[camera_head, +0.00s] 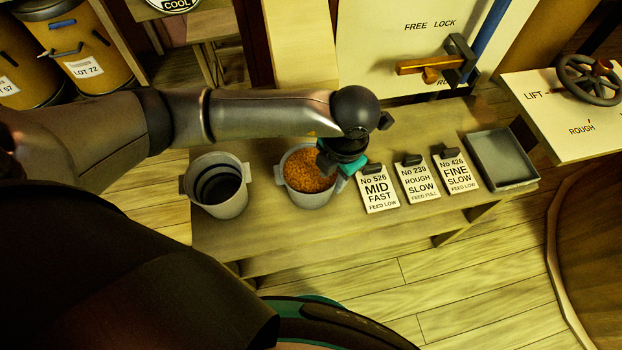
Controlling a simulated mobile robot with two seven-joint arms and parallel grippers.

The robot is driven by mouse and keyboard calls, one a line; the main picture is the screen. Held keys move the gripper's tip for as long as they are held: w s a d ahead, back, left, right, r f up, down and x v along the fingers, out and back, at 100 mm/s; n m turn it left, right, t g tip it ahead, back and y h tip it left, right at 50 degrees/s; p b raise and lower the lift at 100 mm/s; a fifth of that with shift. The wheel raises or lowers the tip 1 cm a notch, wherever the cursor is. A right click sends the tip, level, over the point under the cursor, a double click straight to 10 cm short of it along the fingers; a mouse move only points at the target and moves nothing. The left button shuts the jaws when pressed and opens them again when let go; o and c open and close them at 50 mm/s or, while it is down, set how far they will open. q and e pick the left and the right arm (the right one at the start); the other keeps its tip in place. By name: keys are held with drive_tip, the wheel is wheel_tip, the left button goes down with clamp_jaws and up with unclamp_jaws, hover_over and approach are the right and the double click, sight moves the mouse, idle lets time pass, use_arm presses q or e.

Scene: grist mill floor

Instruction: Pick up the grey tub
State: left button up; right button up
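Two grey tubs stand on the wooden bench. The left tub (230,206) looks empty and dark inside, with lugs at its sides. The second tub (312,199) holds orange-brown grain (306,171) and stands upright on the bench. My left gripper (341,174), with teal fingers, points down at the right rim of the grain-filled tub, by its right-hand lug. The gripper overlaps that rim, and I cannot tell if it touches or grips it. My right gripper is not in view.
On the bench (268,232), several label cards with dark clips, such as the "MID FAST" card (379,191), stand right of the gripper. A grey tray (501,160) lies at the right end. A panel with a lever (425,67) and a handwheel (590,80) are behind and right.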

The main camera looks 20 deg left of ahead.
sight(327, 194)
use_arm(q)
wheel_tip(327, 194, down, 4)
drive_tip(key=shift+w+a+f+b, duration=0.1)
drive_tip(key=shift+f+b, duration=0.1)
drive_tip(key=shift+b, duration=0.2)
drive_tip(key=f, duration=0.1)
drive_tip(key=f+b, duration=0.1)
drive_tip(key=f, duration=0.3)
drive_tip(key=shift+a+f, duration=0.1)
drive_tip(key=shift+a, duration=0.25)
clamp_jaws()
drive_tip(key=shift+w, duration=0.2)
idle(0.6)
